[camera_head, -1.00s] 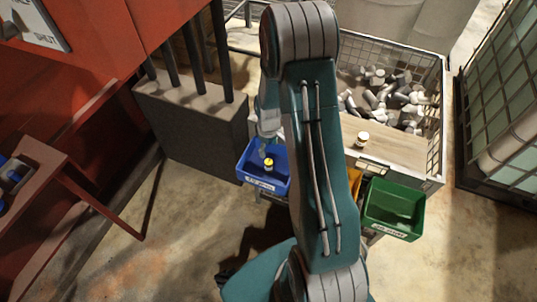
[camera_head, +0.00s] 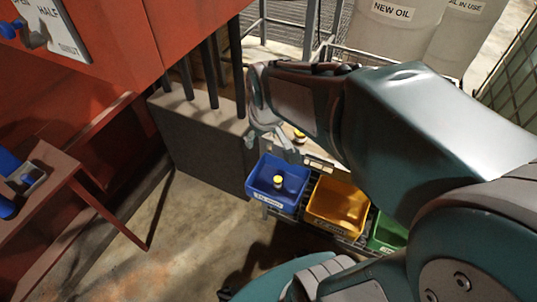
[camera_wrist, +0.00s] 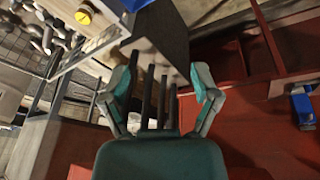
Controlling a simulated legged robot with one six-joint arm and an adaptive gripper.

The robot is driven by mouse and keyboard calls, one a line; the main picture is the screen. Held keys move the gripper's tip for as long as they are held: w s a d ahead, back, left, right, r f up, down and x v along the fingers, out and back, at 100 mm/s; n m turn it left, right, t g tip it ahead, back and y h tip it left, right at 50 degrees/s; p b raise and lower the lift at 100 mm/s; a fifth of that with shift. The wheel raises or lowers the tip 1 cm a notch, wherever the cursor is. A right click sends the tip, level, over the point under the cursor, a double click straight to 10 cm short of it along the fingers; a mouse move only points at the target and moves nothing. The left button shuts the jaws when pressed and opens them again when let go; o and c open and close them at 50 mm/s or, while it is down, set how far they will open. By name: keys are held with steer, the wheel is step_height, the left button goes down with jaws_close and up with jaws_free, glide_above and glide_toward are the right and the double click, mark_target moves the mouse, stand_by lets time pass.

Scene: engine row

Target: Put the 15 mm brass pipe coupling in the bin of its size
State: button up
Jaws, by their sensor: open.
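A small pale fitting with a yellow top (camera_head: 278,181) stands inside the blue bin (camera_head: 290,206). A second yellow-topped fitting (camera_head: 300,135) stands on a wooden board behind the bins, partly hidden by my arm. A yellow-topped fitting (camera_wrist: 85,14) shows at the top of the wrist view. I cannot tell the sizes of these fittings, and the blue bin's label is too small to read. My gripper (camera_head: 267,138) is above and behind the blue bin, apart from both fittings. In the wrist view my gripper (camera_wrist: 163,62) is open and empty.
A yellow bin (camera_head: 338,225) and a green bin (camera_head: 388,245) stand right of the blue bin. A grey block (camera_head: 205,135) with dark posts stands left of it. Red machinery (camera_head: 90,110) fills the left side. Loose metal fittings (camera_wrist: 45,35) lie at the wrist view's upper left.

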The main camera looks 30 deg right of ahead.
steer(key=s+a+r+t, duration=0.1)
steer(key=s+r, duration=0.2)
steer(key=s, duration=0.2)
steer(key=s+a+r+m+t, duration=0.1)
steer(key=s+a+r, duration=0.1)
steer(key=s, duration=0.3)
steer(key=shift+s+a+r+m, duration=0.3)
steer(key=shift+s+r, duration=0.1)
steer(key=shift+r, duration=0.15)
steer(key=shift+c, duration=1.2)
steer(key=shift+d, duration=0.1)
steer(key=shift+c, duration=0.3)
